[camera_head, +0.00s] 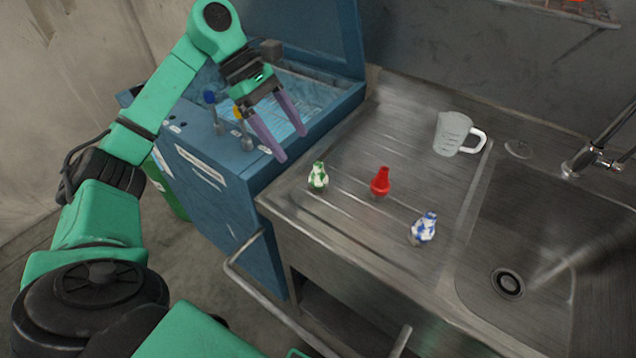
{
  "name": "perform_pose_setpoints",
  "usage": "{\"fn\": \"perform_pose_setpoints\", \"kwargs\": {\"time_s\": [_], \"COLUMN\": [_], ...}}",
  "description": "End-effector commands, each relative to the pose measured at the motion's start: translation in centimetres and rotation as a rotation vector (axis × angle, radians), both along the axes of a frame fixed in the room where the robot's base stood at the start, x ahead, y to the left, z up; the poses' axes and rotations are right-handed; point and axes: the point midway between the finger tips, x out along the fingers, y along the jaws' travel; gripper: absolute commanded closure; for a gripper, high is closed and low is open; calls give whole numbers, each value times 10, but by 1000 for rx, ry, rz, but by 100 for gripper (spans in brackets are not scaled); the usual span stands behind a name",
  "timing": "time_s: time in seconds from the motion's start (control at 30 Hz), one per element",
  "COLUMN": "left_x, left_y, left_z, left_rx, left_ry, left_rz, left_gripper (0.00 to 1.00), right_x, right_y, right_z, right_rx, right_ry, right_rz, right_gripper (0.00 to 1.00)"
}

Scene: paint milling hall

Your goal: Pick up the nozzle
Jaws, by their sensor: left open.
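One is green and white (318,177), one is plain red (380,182), and one is blue and white (424,228). The frame does not show which of them is the nozzle meant. My left gripper (293,147) is open and empty, with purple fingers pointing down. It hangs over the right front part of the blue machine, to the upper left of the green and white piece and apart from it. My right gripper is not in view.
The blue machine (215,185) has its lid raised and levers on top, left of the drainboard. A clear measuring jug (452,134) stands at the back. A sink basin (540,250) with a tap (597,157) is at the right. A rail (270,300) runs along the front.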

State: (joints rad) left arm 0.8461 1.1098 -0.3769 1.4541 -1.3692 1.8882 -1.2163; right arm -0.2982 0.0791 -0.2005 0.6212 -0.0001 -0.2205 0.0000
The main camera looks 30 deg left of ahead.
Motion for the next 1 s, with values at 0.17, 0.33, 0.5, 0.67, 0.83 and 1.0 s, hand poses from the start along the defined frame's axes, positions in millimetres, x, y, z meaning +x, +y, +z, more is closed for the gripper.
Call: {"fn": "perform_pose_setpoints", "kwargs": {"time_s": [0.17, 0.33, 0.5, 0.67, 0.83, 1.0], "left_x": [1, 2, 5, 5, 5, 5], "left_y": [-21, -35, -51, -54, -53, -53], "left_z": [-31, -49, -75, -81, -81, -80], "left_rx": [0, -1, -1, 0, 0, 0], "left_ry": [3, 3, 1, -1, -1, -1], "left_rz": [-2, -2, 0, 1, 1, 1], "left_gripper": [14, 14, 14, 14, 48, 100], "right_x": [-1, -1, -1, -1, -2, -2], "right_y": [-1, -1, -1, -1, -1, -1], "right_z": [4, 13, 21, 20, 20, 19], "right_rx": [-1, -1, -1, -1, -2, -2], "right_ry": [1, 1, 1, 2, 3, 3], "right_rz": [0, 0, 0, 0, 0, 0], "right_gripper": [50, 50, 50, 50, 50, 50]}}
